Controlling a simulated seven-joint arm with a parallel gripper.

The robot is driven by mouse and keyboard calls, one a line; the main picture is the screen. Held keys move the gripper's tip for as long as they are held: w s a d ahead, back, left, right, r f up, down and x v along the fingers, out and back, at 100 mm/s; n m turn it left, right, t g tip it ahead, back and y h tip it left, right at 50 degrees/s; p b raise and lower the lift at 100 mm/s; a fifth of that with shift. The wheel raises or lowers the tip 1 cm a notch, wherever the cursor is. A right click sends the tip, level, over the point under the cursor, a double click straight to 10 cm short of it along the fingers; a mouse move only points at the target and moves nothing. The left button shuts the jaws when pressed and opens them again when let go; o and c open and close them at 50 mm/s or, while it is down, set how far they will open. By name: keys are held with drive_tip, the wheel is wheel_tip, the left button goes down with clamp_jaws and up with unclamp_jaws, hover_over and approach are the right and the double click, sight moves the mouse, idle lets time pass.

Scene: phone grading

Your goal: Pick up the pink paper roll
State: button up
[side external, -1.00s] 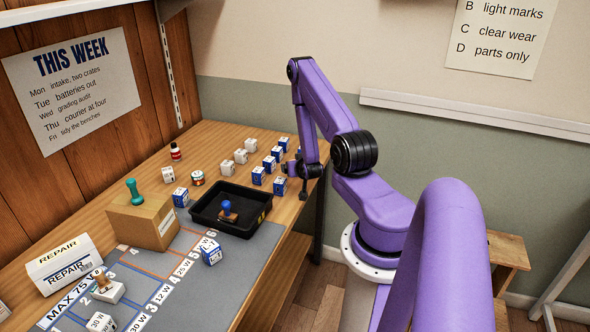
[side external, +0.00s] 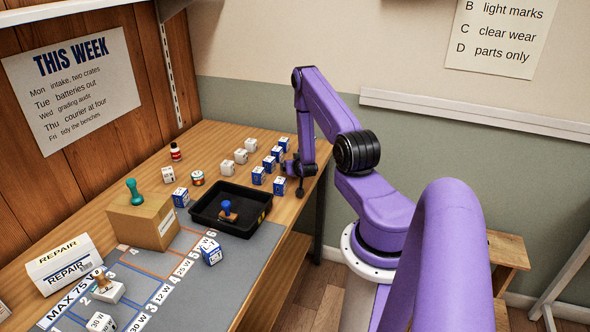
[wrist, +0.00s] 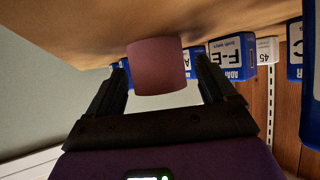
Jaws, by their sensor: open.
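The pink paper roll (wrist: 158,66) shows in the wrist view, standing on the wooden bench, upside down in this picture. It lies between and slightly beyond the two fingertips of my gripper (wrist: 162,70), which is open with a gap on each side of the roll. I cannot tell exactly how deep the roll sits between the fingers. In the side external view my gripper (side external: 294,172) is at the bench's right edge, beside the blue-and-white boxes. The roll is hidden there behind my arm and the boxes.
Blue-and-white boxes (side external: 258,175) stand close to my gripper, and one labelled box (wrist: 234,58) is near the right finger in the wrist view. White boxes (side external: 241,156) stand farther left. A black tray (side external: 205,217) holds a blue-handled stamp (side external: 226,208).

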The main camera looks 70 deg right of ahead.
drive_tip(key=c, duration=1.1)
